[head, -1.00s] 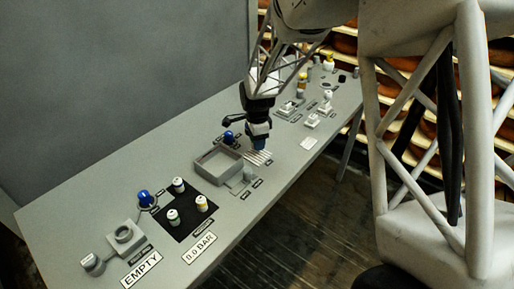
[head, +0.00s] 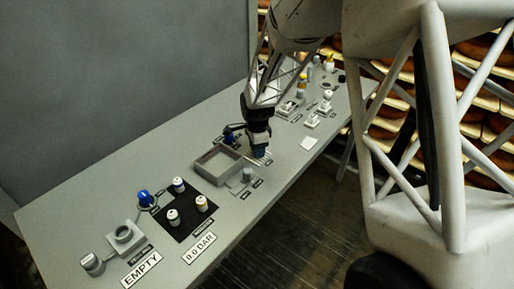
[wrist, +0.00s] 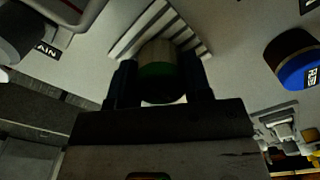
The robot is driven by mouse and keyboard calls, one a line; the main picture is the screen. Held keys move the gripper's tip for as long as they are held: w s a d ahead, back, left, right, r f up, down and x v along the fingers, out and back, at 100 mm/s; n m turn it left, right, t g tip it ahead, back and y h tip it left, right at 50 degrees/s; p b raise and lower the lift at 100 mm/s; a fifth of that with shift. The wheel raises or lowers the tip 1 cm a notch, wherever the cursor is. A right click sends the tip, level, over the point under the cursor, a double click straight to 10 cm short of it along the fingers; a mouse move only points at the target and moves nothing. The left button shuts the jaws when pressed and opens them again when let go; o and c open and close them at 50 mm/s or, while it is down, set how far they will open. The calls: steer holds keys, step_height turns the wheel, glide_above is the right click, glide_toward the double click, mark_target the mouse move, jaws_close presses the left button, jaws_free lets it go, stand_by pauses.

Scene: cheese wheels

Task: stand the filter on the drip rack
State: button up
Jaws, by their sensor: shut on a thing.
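My gripper (wrist: 160,82) points down over the drip rack and is shut on the filter (wrist: 158,60). The filter is a short cylinder, pale on its upper part in the wrist view with a dark green band. The drip rack (wrist: 192,36) shows in the wrist view as pale parallel slats around the filter. The filter's end is at or just above the slats; I cannot tell whether they touch. In the head view my gripper (head: 259,142) hides most of the rack, and only a small bluish piece shows beneath it.
An open grey tray (head: 200,172) stands close to the left of my gripper. A blue-and-dark labelled cylinder (wrist: 293,60) is at the right in the wrist view. A black mat (head: 186,221) with several white canisters lies further left.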

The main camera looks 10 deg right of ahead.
steer(key=shift+f, duration=0.1)
steer(key=o, duration=1)
steer(key=shift+r, duration=6.15)
